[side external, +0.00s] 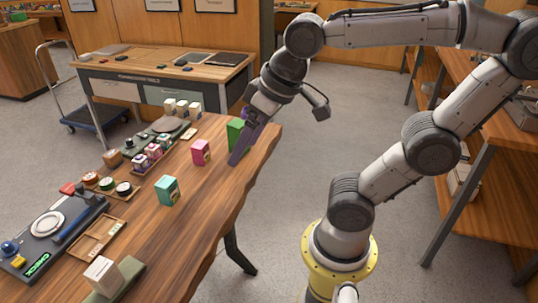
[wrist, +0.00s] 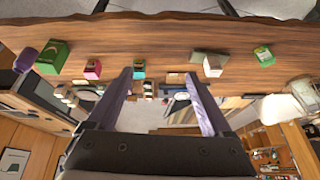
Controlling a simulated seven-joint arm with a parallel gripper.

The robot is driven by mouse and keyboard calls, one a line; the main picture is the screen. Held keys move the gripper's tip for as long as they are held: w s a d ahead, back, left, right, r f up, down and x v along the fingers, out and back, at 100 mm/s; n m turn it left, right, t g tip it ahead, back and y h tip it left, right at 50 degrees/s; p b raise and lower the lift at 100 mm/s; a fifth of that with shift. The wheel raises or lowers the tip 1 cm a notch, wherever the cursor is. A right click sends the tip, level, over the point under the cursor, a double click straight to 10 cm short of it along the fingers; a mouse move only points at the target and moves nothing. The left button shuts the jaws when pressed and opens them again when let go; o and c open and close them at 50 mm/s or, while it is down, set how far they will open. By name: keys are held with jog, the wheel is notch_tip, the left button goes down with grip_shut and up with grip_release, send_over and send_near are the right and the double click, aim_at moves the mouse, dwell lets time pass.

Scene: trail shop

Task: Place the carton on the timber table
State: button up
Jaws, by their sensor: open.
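The timber table (side external: 222,188) is a long brown top with a wavy edge; it also shows in the wrist view (wrist: 170,38). A green carton (side external: 234,128) stands near its far right end, partly behind my gripper (side external: 240,152). A pink carton (side external: 201,152) and a teal carton (side external: 167,191) stand nearer the camera. In the wrist view are the green carton (wrist: 52,57), pink carton (wrist: 92,69) and teal carton (wrist: 139,69). My gripper (wrist: 160,76) has its purple fingers spread with nothing held between them. Whether it touches the green carton cannot be told.
A white box (side external: 102,273) stands at the near end. A scale (side external: 42,228), wooden trays (side external: 100,236) and small jars line the left side. A second desk (side external: 165,72) and a blue trolley (side external: 88,115) stand behind. Bare wood runs along the table's right edge.

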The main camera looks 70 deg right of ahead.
jog(key=shift+n, duration=0.4)
jog(key=s+f, duration=0.1)
jog(key=s+d+f, duration=0.1)
jog(key=s+f, duration=0.1)
jog(key=s, duration=0.1)
jog(key=shift+s+d+f, duration=0.1)
jog(key=shift+d, duration=0.2)
